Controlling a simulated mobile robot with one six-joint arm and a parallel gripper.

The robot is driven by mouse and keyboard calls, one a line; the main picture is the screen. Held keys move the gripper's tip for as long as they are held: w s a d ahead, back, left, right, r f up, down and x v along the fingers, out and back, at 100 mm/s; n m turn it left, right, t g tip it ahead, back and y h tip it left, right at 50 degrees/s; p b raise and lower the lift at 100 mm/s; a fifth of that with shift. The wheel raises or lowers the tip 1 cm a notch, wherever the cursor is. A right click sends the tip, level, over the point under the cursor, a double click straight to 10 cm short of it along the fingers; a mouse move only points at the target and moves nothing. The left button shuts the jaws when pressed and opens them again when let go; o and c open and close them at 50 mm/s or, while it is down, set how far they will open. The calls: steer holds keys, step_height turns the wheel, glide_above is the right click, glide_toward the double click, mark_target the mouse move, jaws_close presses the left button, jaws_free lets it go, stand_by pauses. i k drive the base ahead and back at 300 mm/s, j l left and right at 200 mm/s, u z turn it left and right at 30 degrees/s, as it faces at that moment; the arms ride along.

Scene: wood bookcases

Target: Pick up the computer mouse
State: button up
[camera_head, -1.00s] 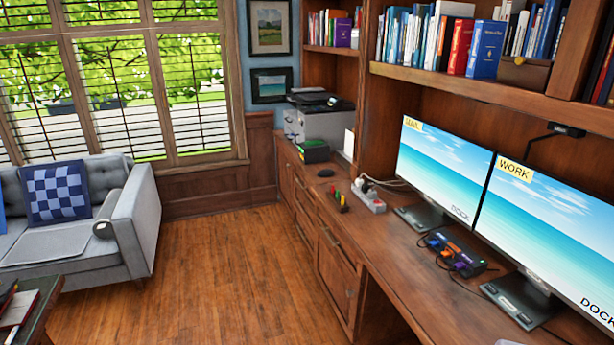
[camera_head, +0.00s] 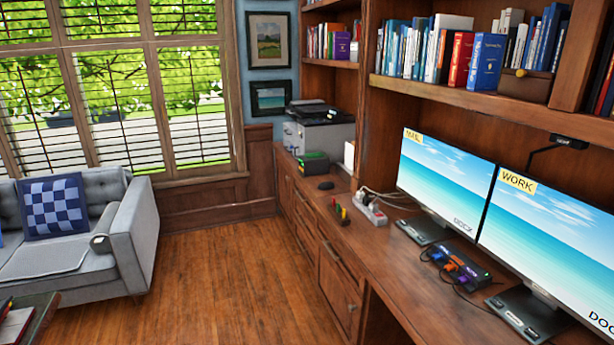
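A small dark computer mouse (camera_head: 325,185) lies on the wooden counter of the bookcase desk. It sits in front of a green-topped dark box (camera_head: 312,165) and behind a small item with red, yellow and green parts (camera_head: 341,214). The mouse looks small and far off, and nothing covers it. My gripper and arm do not show in this view.
The counter (camera_head: 385,275) also holds a white power strip (camera_head: 371,211), a black hub with cables (camera_head: 459,268), two monitors (camera_head: 447,180) and a printer (camera_head: 318,130). A grey sofa (camera_head: 128,238) stands left. The wooden floor (camera_head: 215,290) between is clear.

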mark_target(325, 185)
steer(key=i+j+u, duration=0.15)
steer(key=i+j, duration=0.15)
steer(key=i, duration=0.35)
steer(key=i+j+u, duration=0.15)
steer(key=i, duration=0.45)
steer(key=i+j+u, duration=0.1)
steer(key=i+j, duration=0.15)
steer(key=i, duration=0.4)
steer(key=i+j+u, duration=0.15)
steer(key=i, duration=0.5)
steer(key=i+z, duration=0.6)
steer(key=z, duration=0.2)
steer(key=i+j+z, duration=0.2)
steer(key=z, duration=0.25)
steer(key=i+j+z, duration=0.6)
steer(key=z, duration=0.2)
steer(key=i+j+z, duration=0.15)
steer(key=z, duration=0.3)
steer(key=i+j+z, duration=0.3)
steer(key=z, duration=0.15)
steer(key=i+j+z, duration=0.2)
steer(key=j+z, duration=0.25)
steer(key=l, duration=0.15)
